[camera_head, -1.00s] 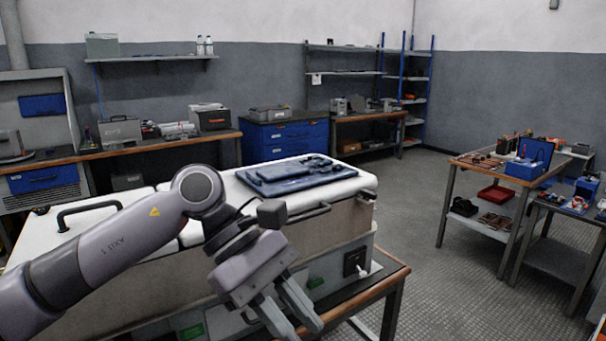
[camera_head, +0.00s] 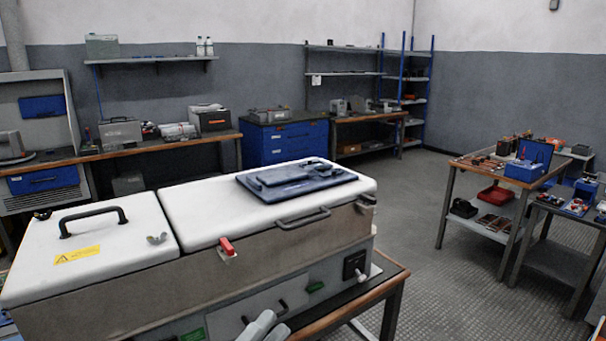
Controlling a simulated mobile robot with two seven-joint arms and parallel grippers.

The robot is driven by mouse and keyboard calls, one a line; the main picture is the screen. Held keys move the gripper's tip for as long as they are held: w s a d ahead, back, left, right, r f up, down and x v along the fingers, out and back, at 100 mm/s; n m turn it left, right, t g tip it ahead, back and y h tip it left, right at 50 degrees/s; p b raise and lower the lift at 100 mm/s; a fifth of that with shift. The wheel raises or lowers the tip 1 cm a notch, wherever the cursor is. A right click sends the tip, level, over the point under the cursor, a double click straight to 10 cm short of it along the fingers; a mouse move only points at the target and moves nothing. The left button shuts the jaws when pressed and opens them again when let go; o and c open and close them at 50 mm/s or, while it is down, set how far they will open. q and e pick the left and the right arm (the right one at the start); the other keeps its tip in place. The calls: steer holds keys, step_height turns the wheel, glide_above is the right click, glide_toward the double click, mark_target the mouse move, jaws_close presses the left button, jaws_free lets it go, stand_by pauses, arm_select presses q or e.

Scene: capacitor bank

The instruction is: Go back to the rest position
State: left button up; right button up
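The capacitor bank (camera_head: 120,303) is a long grey-beige case with white lids, standing on a workbench. Its left lid (camera_head: 130,231) has a black handle, a yellow warning label and a wing nut, and is closed. Its right lid (camera_head: 200,207) is also closed and carries a dark blue moulded panel (camera_head: 296,181). A red-handled latch (camera_head: 227,248) sits on the front edge. My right gripper is out of view.
The wooden bench edge (camera_head: 375,296) runs along the right of the case. A side table (camera_head: 452,164) with a blue box (camera_head: 524,170) stands at the right. Back benches and a blue drawer cabinet (camera_head: 290,140) line the wall. The floor (camera_head: 440,255) between is clear.

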arm_select(q)
steer(key=s+a+f+n+y, duration=0.2)
steer(key=a+f+n+y, duration=0.2)
steer(key=f+n, duration=0.25)
steer(key=s+a+f+n+y, duration=0.1)
steer(key=a+f+n+y, duration=0.35)
steer(key=f, duration=0.25)
steer(key=s+a+f+n+g+y, duration=0.2)
steer(key=s+a+f+n+g, duration=0.1)
steer(key=s+f, duration=0.3)
steer(key=s+a+f+n+g+y, duration=0.2)
steer(key=s+a+f+n+g, duration=0.1)
steer(key=s+f+n, duration=0.2)
step_height(320, 180, down, 2)
steer(key=shift+s+a+f+p, duration=0.1)
steer(key=shift+s+a+p, duration=0.2)
steer(key=shift+s, duration=0.75)
steer(key=shift+y, duration=0.25)
